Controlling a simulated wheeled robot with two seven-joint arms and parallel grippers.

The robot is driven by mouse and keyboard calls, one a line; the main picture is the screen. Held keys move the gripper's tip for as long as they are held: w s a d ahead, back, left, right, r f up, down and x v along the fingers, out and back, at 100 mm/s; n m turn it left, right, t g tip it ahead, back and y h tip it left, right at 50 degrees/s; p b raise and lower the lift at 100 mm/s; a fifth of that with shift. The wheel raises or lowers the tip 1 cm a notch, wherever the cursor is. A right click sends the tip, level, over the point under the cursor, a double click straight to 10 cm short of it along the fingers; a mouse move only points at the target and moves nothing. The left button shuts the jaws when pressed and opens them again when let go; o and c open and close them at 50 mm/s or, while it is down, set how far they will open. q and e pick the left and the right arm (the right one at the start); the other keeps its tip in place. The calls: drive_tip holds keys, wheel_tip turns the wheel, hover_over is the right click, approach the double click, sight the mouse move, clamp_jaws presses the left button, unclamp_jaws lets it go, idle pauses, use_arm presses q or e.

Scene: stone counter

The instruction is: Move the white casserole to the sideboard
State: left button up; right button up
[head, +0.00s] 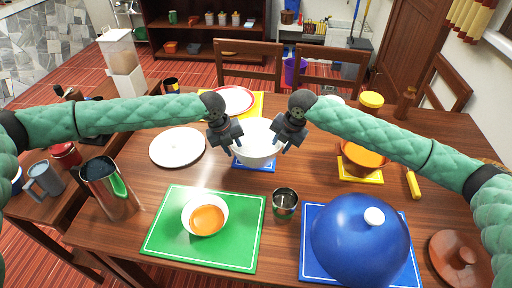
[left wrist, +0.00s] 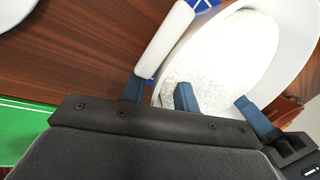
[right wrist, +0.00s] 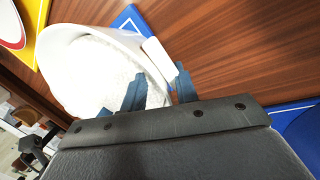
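The white casserole (head: 257,148) stands in the middle of the wooden table on a small blue mat (head: 262,167). It has no lid on, and pale grainy contents show in the left wrist view (left wrist: 222,60). My left gripper (head: 226,138) is at its left side, fingers apart around a white handle (left wrist: 165,42). My right gripper (head: 283,141) is at its right side, fingers apart around the other handle (right wrist: 158,60). Neither gripper looks closed on its handle. A dark wooden shelf unit (head: 208,48), perhaps the sideboard, stands at the back wall.
A metal cup (head: 285,203), an orange soup bowl (head: 206,214) and a blue dome (head: 360,240) stand in front. An orange pot (head: 362,160) stands right. Chairs (head: 248,64) line the far edge.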

use_arm(q)
drive_tip(key=shift+f, duration=0.2)
use_arm(e)
drive_tip(key=shift+f, duration=0.25)
use_arm(q)
clamp_jaws()
use_arm(e)
clamp_jaws()
drive_tip(key=shift+w+r, duration=0.1)
idle(0.8)
